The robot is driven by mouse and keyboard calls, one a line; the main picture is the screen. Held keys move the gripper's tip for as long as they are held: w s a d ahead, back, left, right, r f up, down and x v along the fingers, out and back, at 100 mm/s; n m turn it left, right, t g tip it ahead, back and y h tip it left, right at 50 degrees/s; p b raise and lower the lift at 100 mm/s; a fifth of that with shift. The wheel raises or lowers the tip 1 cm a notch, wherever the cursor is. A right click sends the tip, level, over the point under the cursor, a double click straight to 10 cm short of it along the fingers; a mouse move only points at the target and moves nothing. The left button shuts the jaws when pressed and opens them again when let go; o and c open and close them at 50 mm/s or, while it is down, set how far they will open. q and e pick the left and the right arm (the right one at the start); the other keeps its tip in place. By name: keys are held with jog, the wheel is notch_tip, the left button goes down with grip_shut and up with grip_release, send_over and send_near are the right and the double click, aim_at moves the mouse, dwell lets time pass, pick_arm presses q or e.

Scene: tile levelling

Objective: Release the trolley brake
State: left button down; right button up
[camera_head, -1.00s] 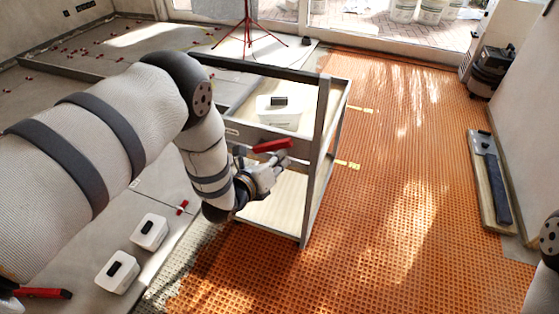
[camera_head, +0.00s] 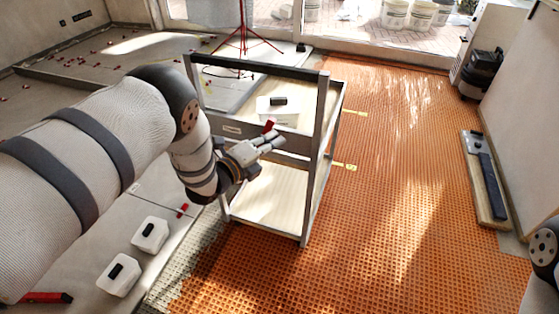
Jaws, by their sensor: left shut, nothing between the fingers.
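The trolley (camera_head: 322,120) is a grey-framed cart with two pale shelves, standing at the edge of the orange matting. Its red brake lever (camera_head: 269,125) shows as a short, tilted red piece at the trolley's near side. My left gripper (camera_head: 276,143) is shut and empty, just below and in front of the lever. I cannot tell if its fingers touch the lever. The lever's lower end is partly hidden behind the gripper. My right gripper is out of view; only part of my right arm shows at the right edge.
A white tub (camera_head: 277,112) stands on the trolley's top shelf. Two more white tubs (camera_head: 150,234) are on the grey floor at left. A red tripod (camera_head: 243,42) stands behind. The orange matting (camera_head: 400,200) is mostly clear.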

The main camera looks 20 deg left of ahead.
pick_arm(q)
jog(key=shift+w+a+r+n+t+h, duration=0.15)
jog(key=shift+a+r+n, duration=0.25)
jog(key=shift+a+n, duration=0.2)
jog(key=shift+a+r+n+t+h, duration=0.15)
jog(key=shift+a+r+n, duration=0.2)
jog(key=shift+a+n, duration=0.25)
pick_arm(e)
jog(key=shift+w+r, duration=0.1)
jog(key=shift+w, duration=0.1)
pick_arm(q)
jog(key=shift+d, duration=0.1)
